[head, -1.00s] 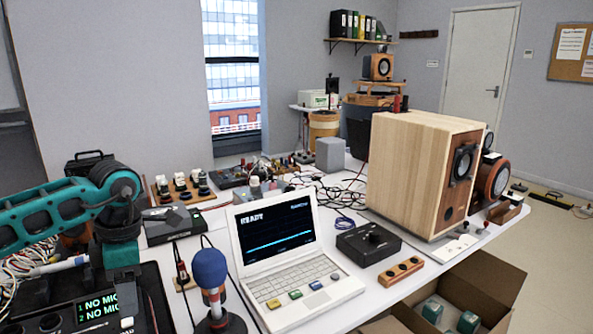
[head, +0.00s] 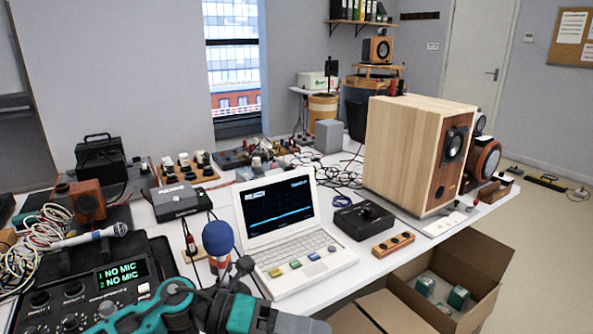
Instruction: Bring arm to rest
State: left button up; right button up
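My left arm (head: 172,298), teal and dark grey, crosses the bottom edge of the head view, in front of the audio mixer and the blue-topped microphone. Its wrist end runs to the right and is cut off by the lower edge below the laptop. The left gripper's fingers do not show. My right arm and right gripper are out of the picture. The microphone (head: 217,238) stands upright behind the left arm; its base is hidden. The laptop (head: 300,265) stands open, with a light trace on its dark screen.
The mixer (head: 118,271) reads NO MIC twice. A wooden speaker (head: 400,150) stands at the table's right, behind a black box (head: 364,217). An open carton (head: 485,252) is below the right edge. A handheld microphone (head: 90,234) and cables lie at left. The floor at right is mostly clear.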

pick_arm(q)
jog(key=w+a+f+n+t+y+p, duration=0.1)
jog(key=w+a+f+n+t+y, duration=0.2)
jog(key=n+t, duration=0.85)
jog(key=a+f+n+t+y+p, duration=0.1)
jog(key=a+n+t+y, duration=0.4)
jog(key=n, duration=1.2)
jog(key=s+a+f+n+g+y, duration=0.2)
jog(key=s+a+f+n, duration=0.3)
jog(key=f, duration=0.3)
jog(key=s+a+f+n+g+y, duration=0.1)
jog(key=s+a+f+n+y, duration=0.3)
jog(key=s+a+f+n, duration=0.2)
notch_tip(320, 180, down, 2)
jog(key=shift+s+f+n+g, duration=0.1)
jog(key=shift+s+n+g, duration=0.25)
jog(key=shift+s, duration=0.15)
